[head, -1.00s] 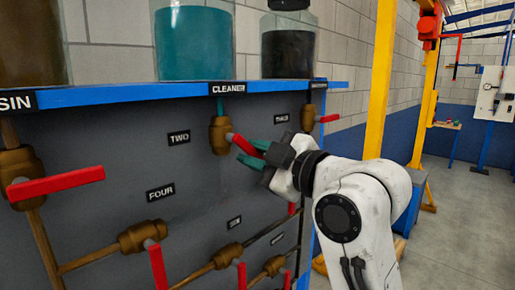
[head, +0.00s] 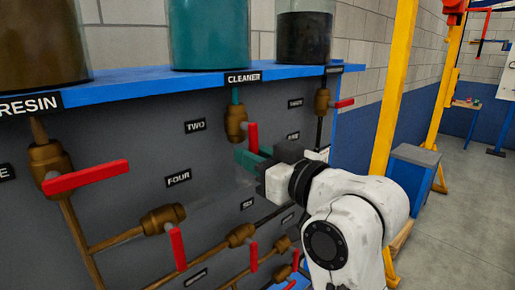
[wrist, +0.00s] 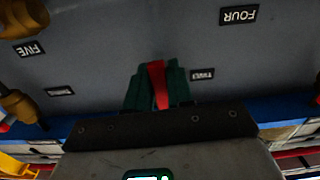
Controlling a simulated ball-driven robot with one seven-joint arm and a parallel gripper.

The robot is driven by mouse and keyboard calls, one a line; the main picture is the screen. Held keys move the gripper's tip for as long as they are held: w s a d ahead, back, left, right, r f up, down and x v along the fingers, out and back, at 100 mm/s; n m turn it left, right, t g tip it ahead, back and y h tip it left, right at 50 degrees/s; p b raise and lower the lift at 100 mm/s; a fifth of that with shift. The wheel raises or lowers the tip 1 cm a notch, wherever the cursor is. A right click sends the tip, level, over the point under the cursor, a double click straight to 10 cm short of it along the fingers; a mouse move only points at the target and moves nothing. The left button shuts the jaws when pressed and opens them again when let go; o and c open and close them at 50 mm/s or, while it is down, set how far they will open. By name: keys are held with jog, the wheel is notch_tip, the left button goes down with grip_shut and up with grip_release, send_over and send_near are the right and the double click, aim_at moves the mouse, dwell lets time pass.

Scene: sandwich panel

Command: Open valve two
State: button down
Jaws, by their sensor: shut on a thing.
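Valve two has a brass body (head: 236,123) under the CLEANER label, beside the TWO label (head: 195,126). Its red handle (head: 252,137) points down, nearly in line with the pipe. My gripper (head: 253,160) is at the handle's lower end, with its green fingers shut on it. In the wrist view the red handle (wrist: 158,84) shows between the green fingers of my gripper (wrist: 157,88). The fingers hide part of the handle's end.
Other valves with red handles surround it: one under RESIN (head: 88,177), one by the FOUR label (head: 178,248), and one at upper right (head: 343,103). Several more sit lower on the grey panel. A blue shelf (head: 150,82) with jars runs above. Open floor lies to the right.

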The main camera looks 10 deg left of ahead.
jog(key=shift+s+a+f+m, duration=0.1)
jog(key=shift+s+f+m, duration=0.05)
jog(key=shift+m, duration=0.25)
jog(key=c, duration=1.1)
grip_release()
jog(key=b+v, duration=0.2)
jog(key=v, duration=0.8)
jog(key=shift+s+d+b, duration=0.25)
jog(key=shift+d+b, duration=0.1)
